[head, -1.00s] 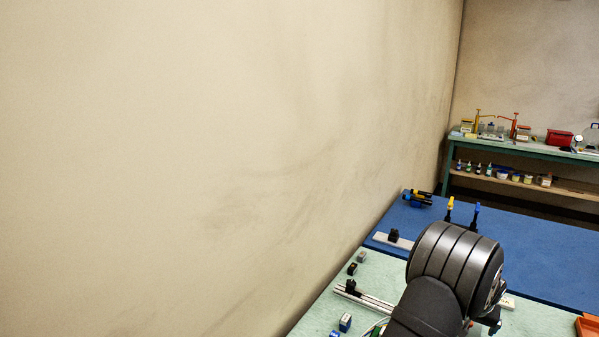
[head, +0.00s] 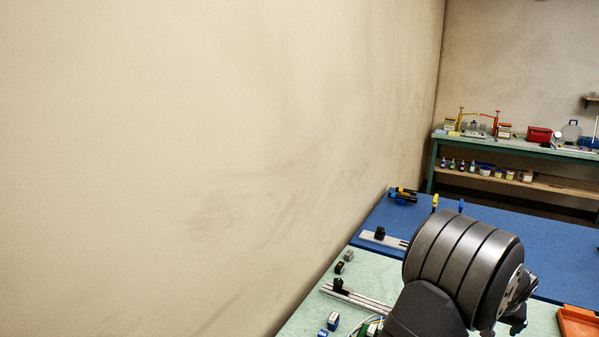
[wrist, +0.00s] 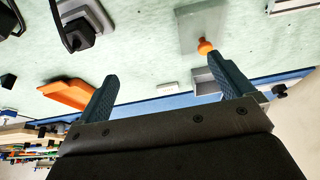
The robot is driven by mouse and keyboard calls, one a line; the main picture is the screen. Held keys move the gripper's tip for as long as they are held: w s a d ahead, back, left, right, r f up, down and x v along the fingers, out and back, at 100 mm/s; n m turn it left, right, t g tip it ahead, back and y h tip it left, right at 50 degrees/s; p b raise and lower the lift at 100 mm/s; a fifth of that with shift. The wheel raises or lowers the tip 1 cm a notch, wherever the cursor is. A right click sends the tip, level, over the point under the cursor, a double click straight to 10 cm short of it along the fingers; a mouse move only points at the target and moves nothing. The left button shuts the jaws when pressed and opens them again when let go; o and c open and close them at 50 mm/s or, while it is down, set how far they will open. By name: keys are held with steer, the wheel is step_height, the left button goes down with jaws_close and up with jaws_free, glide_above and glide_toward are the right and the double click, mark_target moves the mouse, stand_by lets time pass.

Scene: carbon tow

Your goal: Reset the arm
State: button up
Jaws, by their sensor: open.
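My gripper (wrist: 162,65) shows in the wrist view with its two blue-grey fingers spread wide apart and nothing between them. Below it is a pale green work surface (wrist: 145,50). A grey plate with an orange knob (wrist: 205,46) appears just past the tip of the right finger; I cannot tell the distance between them. In the head view my dark arm fills the lower right and hides part of the bench; the gripper fingers cannot be made out there.
An orange tray (head: 577,322) lies at the right edge of the bench and also shows in the wrist view (wrist: 66,93). A metal rail (head: 358,298) and small blocks lie left of my arm. A blue mat (head: 390,218) covers the far part. A plain wall (head: 200,150) borders the left.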

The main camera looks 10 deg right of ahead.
steer(key=s+a+r, duration=0.2)
steer(key=s+a, duration=1)
steer(key=s, duration=0.4)
steer(key=w+f, duration=0.3)
steer(key=w, duration=0.2)
steer(key=w+f, duration=0.2)
steer(key=w, duration=0.1)
steer(key=shift+d+f, duration=0.1)
steer(key=shift+f, duration=0.2)
steer(key=shift+w+f, duration=0.35)
steer(key=shift+w, duration=0.35)
